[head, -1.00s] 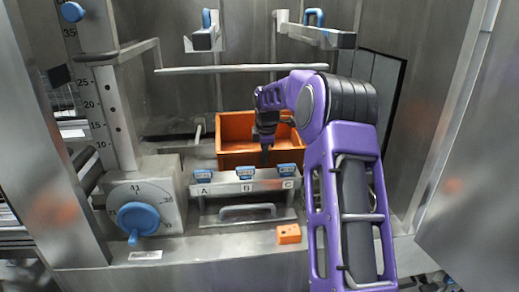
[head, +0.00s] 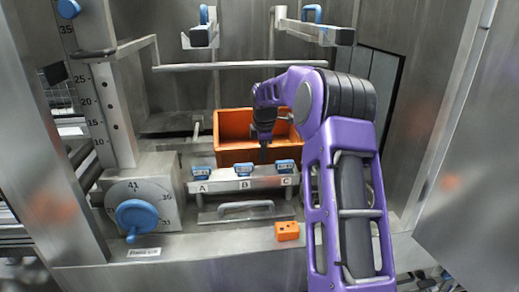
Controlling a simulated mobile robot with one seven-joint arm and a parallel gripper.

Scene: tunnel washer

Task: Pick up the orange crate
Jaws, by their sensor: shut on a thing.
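The orange crate (head: 236,157) stands at the back of the steel chamber in the head view, open side up and level. My gripper (head: 264,143) reaches down over the crate's front wall, right of its middle. It is shut on that wall. The fingertips are small and partly hidden by the wrist. The crate's lower edge is partly hidden behind the row of blue clips, so I cannot tell whether its base touches a surface.
A steel block with blue clips (head: 244,170) labelled A, B and C stands in front of the crate. A dial with a blue knob (head: 137,216) is at the left. A small orange block (head: 287,231) sits on the front ledge. Steel bars (head: 240,67) cross above.

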